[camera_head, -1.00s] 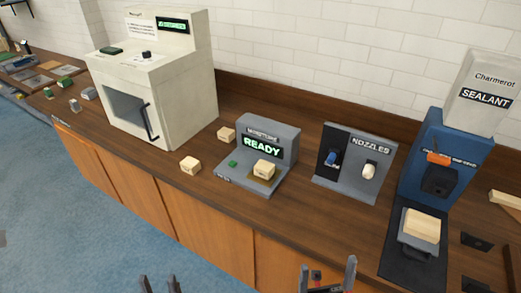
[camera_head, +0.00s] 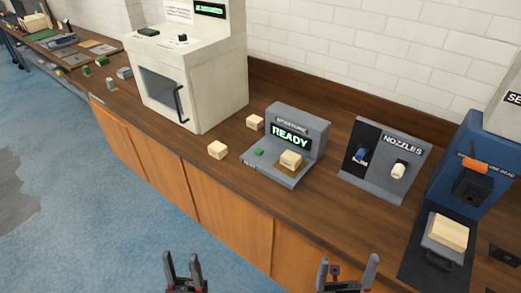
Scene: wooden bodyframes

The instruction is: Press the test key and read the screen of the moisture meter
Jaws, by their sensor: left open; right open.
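The moisture meter (camera_head: 306,128) is a grey unit on the wooden counter. Its screen (camera_head: 290,137) reads READY in green letters. A small green test key (camera_head: 259,153) is at the left of its base. A pale wood block (camera_head: 290,159) sits on the brown pad (camera_head: 288,171) at the right of the base. My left gripper (camera_head: 184,266) is open and empty, low in the view in front of the counter. My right gripper (camera_head: 347,272) is open and empty, also low, below the meter and to its right. Both are apart from the meter.
Two loose pale blocks, one nearer (camera_head: 217,149) and one farther (camera_head: 255,122), lie left of the meter. A white oven-like cabinet (camera_head: 215,94) stands further left. A NOZZLES stand (camera_head: 383,184) and a blue sealant dispenser (camera_head: 467,150) stand right. Bare counter lies before the meter.

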